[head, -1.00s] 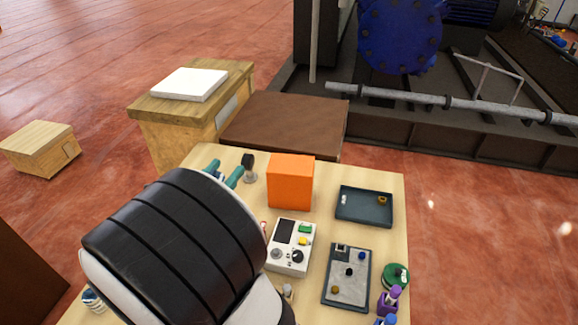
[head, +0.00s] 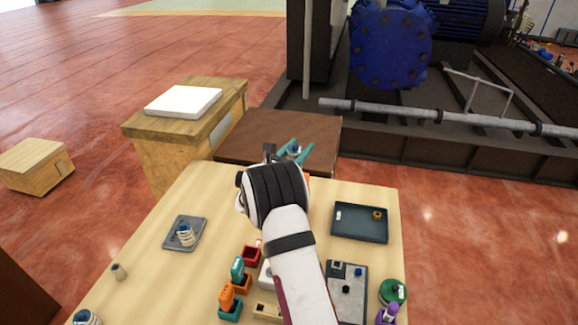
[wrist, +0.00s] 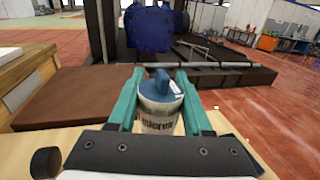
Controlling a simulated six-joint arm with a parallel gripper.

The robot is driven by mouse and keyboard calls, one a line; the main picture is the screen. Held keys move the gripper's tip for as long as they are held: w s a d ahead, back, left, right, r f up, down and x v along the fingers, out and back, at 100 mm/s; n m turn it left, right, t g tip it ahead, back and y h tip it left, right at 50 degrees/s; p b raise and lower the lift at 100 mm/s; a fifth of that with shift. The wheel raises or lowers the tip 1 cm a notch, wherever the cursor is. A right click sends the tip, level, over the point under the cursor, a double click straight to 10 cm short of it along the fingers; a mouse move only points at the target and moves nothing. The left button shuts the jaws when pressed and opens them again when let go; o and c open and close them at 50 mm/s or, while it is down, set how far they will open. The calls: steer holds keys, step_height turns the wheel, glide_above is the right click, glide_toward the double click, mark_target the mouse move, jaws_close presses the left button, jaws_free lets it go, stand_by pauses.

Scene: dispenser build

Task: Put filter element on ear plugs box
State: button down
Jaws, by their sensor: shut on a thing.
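My gripper (head: 294,152) is shut on the filter element, a whitish cylinder with a blue top and dark lettering. In the wrist view the filter element (wrist: 159,112) stands roughly upright between the two teal fingers of my gripper (wrist: 160,98). In the head view only its bluish top shows between the fingers. The likely ear plugs box is an orange box (head: 307,180), almost wholly hidden behind my wrist. My gripper is at or above its far side. I cannot tell whether the filter element touches it.
A dark tray (head: 360,236) with small parts lies right of my arm. A grey tray (head: 172,243) holding a blue-and-white item is at left. Several small coloured bins (head: 230,311) stand near my forearm. A brown surface (head: 262,140) lies beyond the table.

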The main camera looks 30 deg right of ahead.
mark_target(290, 152)
steer(key=shift+w+a+f, duration=0.35)
steer(key=shift+w+f, duration=0.15)
steer(key=shift+w, duration=0.05)
steer(key=shift+w+a+f, duration=0.35)
steer(key=shift+w+f, duration=0.1)
steer(key=shift+w, duration=0.1)
steer(key=shift+f, duration=1.85)
steer(key=shift+c, duration=1.6)
jaws_free()
steer(key=shift+f, duration=0.1)
